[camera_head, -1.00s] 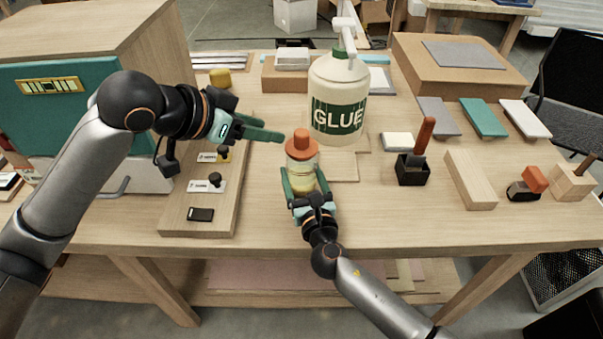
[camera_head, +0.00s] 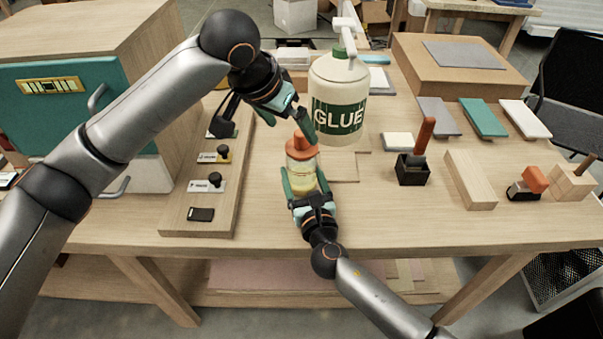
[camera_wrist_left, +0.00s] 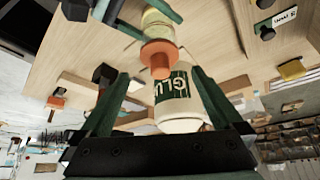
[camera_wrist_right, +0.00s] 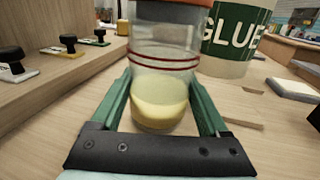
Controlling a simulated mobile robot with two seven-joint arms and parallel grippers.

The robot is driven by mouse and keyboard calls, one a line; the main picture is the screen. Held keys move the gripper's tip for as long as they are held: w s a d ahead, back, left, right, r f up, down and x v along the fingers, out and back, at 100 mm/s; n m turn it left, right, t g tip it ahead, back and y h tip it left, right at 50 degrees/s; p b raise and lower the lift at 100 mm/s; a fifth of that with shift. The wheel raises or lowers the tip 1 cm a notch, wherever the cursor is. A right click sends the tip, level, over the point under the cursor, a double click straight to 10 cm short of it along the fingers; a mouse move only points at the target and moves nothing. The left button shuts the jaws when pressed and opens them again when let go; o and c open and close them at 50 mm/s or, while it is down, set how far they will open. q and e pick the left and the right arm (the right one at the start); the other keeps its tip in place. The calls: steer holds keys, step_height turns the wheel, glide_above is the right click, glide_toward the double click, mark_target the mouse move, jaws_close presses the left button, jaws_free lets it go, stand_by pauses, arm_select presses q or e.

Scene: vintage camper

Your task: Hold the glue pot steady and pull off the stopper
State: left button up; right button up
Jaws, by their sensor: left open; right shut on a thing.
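The glue pot (camera_head: 302,177) is a clear jar with yellowish glue in its lower part, standing upright on the bench. It also shows in the right wrist view (camera_wrist_right: 163,85). The orange stopper (camera_head: 301,146) sits on top of the pot. In the left wrist view the stopper (camera_wrist_left: 159,57) lies ahead of the fingers. My right gripper (camera_head: 304,186) is shut on the pot's body from the front. My left gripper (camera_head: 301,121) is open and tilted downward, just above and behind the stopper.
A big white GLUE bottle (camera_head: 338,95) stands close behind the pot. A wooden board (camera_head: 199,214) with several stamps lies to the left. A black holder (camera_head: 412,169) with an orange-handled tool and a wooden block (camera_head: 470,179) stand to the right. The bench front is clear.

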mark_target(297, 136)
arm_select(q)
steer(key=shift+x, duration=2.8)
jaws_close()
steer(key=shift+r, duration=0.2)
steer(key=shift+r, duration=1.4)
